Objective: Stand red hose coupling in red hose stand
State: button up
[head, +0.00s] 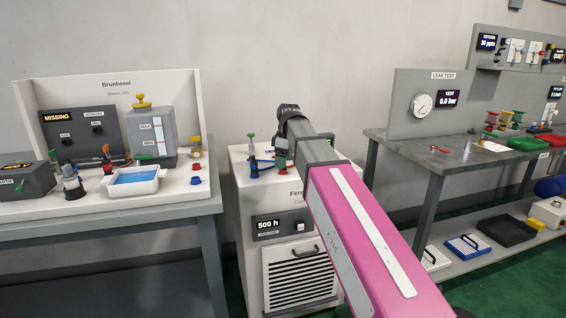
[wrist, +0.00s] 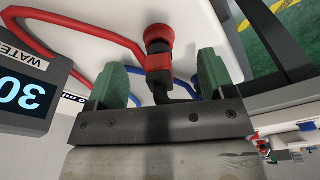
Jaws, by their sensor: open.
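In the wrist view, a red hose coupling (wrist: 158,63) with a round flared end and a red hose lies between the two green fingertips of my gripper (wrist: 163,80). My gripper is open, with a visible gap on each side of the coupling. A dark part shows just below the coupling, partly hidden by the gripper body. In the head view, my arm's end is over the top of the middle white machine (head: 240,190), and a small red part (head: 281,143) shows beside it. I cannot make out the red hose stand for certain.
A blue hose (wrist: 137,72) runs behind the fingers. A display box (wrist: 28,95) labelled WATER stands at the wrist view's left. In the head view, a bench with a white tray (head: 133,189) is at left and a leak test bench (head: 432,166) at right.

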jog(key=shift+r, duration=2.55)
